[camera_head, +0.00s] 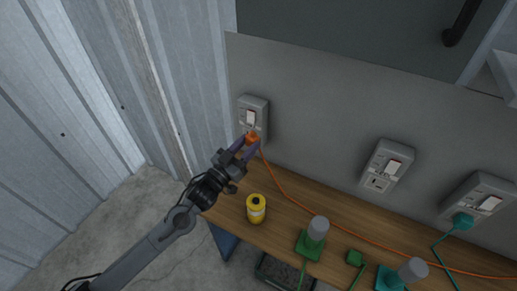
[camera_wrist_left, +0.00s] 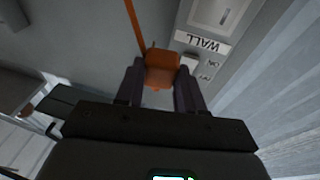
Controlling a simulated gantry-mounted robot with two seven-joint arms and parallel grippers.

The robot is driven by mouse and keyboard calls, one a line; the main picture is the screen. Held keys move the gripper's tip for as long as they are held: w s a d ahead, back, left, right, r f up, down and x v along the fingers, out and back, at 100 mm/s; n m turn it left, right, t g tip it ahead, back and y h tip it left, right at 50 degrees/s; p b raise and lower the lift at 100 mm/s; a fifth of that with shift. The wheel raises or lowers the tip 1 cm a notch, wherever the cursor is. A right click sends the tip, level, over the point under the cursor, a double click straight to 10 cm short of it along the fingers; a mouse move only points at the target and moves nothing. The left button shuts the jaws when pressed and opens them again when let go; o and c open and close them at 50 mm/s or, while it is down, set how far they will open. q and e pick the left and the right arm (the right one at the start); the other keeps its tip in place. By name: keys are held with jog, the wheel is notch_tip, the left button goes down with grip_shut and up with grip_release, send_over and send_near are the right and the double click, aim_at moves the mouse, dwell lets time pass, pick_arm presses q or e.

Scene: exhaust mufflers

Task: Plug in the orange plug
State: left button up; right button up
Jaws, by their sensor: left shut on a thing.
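The orange plug (camera_head: 252,138) is between the fingers of my left gripper (camera_head: 246,147), which is shut on it. In the left wrist view the plug (camera_wrist_left: 162,70) sits between the two dark fingers (camera_wrist_left: 161,88), with its orange cord rising from it. The plug is right at the lower part of the left wall socket (camera_head: 253,115), which has a white switch. I cannot tell whether the plug's pins are in the holes. My right gripper is not in view.
The orange cord (camera_head: 285,194) runs along the wooden bench (camera_head: 232,207) to the right. A yellow can (camera_head: 256,209) and green and teal lamp-like items (camera_head: 311,240) stand on the bench. Another socket (camera_head: 386,165) is empty; the far right one (camera_head: 478,201) holds a teal plug (camera_head: 462,222).

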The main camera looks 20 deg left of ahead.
pick_arm(q)
jog(key=a+f+n+t+y+b, duration=0.1)
jog(key=a+f+n+t+y, duration=0.1)
jog(key=f, duration=0.4)
jog(key=shift+s+a+y, duration=0.45)
jog(key=shift+a+y, duration=0.05)
jog(key=shift+a, duration=0.7)
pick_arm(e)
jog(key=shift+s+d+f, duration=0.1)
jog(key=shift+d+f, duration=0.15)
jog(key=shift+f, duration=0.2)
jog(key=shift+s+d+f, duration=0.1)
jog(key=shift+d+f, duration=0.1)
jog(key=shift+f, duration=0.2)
pick_arm(q)
jog(key=shift+d, duration=0.15)
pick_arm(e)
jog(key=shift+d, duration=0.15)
pick_arm(q)
jog(key=w+b, duration=0.2)
jog(key=w+d+b, duration=0.1)
jog(key=w+b, duration=0.1)
jog(key=w, duration=0.1)
jog(key=shift+w+d+b, duration=0.1)
jog(key=shift+w+b, duration=0.2)
jog(key=shift+w, duration=0.05)
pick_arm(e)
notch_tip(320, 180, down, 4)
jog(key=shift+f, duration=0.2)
